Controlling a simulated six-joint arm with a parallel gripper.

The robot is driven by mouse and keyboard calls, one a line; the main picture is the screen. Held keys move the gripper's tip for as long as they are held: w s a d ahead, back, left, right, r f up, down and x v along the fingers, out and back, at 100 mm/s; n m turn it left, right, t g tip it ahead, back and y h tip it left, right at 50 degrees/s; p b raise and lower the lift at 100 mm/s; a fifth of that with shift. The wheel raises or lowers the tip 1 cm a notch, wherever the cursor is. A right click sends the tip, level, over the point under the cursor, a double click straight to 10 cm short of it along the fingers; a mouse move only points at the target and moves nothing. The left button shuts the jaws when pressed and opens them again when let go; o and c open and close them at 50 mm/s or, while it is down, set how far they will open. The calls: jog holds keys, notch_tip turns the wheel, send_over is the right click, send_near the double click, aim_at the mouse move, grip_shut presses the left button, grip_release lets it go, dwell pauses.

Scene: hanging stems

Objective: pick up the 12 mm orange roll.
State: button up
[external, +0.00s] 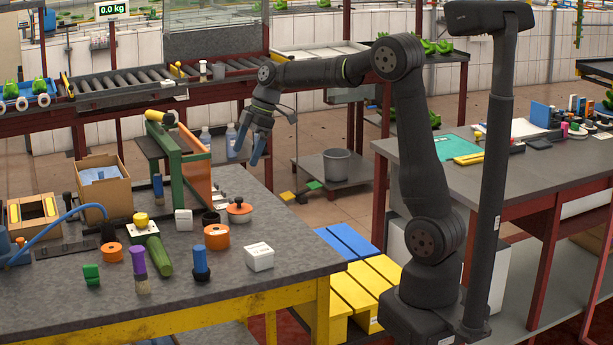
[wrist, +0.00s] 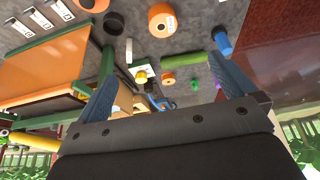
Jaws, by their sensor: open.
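Two orange rolls stand on the grey table in the external view. One orange roll (external: 217,237) has a pale label and is near the table's right side; the other roll (external: 112,252) is smaller and further left. I cannot read a size on either. In the wrist view the labelled roll (wrist: 155,12) is at the top, and the smaller roll (wrist: 168,79) is near the middle. My gripper (external: 248,158) is open and empty, well above the table's far right edge. Its blue fingers (wrist: 163,68) spread wide in the wrist view.
An orange-lidded pot (external: 239,210) and a white box (external: 259,257) stand close to the labelled roll. A green-and-orange upright frame (external: 177,172) stands left of my gripper.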

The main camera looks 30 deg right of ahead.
jog(key=shift+c, duration=1.1)
jog(key=n+h, duration=0.1)
jog(key=h, duration=0.4)
send_over(216, 230)
notch_tip(216, 230, down, 5)
notch_tip(216, 230, down, 18)
jog(key=shift+w+r, duration=0.15)
jog(key=shift+r, duration=0.1)
